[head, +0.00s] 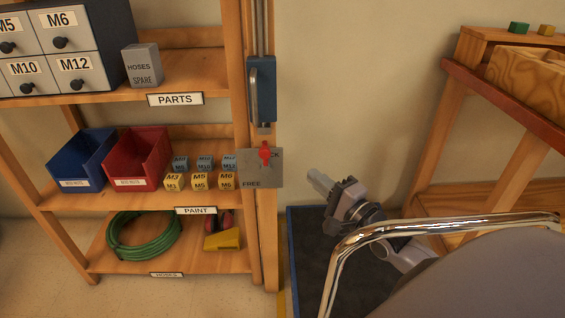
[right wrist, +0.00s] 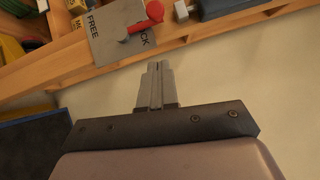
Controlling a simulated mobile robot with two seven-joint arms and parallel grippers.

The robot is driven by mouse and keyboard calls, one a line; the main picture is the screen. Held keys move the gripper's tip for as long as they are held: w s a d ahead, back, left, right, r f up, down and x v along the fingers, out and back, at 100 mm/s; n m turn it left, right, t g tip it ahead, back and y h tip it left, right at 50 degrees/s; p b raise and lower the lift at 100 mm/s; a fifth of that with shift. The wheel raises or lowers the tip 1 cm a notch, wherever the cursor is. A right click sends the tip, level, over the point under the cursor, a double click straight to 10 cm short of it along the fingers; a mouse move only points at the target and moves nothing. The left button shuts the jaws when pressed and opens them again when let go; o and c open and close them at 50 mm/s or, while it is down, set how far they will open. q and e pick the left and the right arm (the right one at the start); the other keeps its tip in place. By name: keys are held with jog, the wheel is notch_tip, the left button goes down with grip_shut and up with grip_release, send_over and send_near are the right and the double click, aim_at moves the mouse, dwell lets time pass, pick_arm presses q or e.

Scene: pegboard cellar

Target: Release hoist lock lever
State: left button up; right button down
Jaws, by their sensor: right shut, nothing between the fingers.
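The hoist lock lever (head: 265,153) is red and sits on a grey plate (head: 258,176) fixed to the wooden post. The plate reads FREE at the bottom; the lever partly covers the LOCK lettering near the top. In the right wrist view the lever (right wrist: 153,12) has a round red knob, beyond the fingertips, and the plate (right wrist: 108,43) appears turned. My right gripper (head: 320,183) is shut and empty, to the right of and slightly below the plate, apart from the lever. Its closed fingers (right wrist: 158,68) show in the right wrist view. My left gripper is not in view.
A blue carriage with a handle (head: 262,90) sits on the rail above the plate. Shelves at left hold a blue bin (head: 82,160), a red bin (head: 138,160), small labelled blocks and a green hose (head: 143,252). A wooden bench (head: 480,85) stands at right; bare wall lies between.

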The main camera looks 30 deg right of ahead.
pick_arm(q)
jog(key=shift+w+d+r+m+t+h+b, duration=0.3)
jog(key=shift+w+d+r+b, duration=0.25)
jog(key=shift+b, duration=0.15)
pick_arm(e)
jog(key=w+a+r, duration=0.1)
jog(key=w+a, duration=0.2)
jog(key=w, duration=0.5)
jog(key=shift+w+a, duration=0.3)
jog(key=shift+w, duration=0.05)
jog(key=shift+r, duration=0.15)
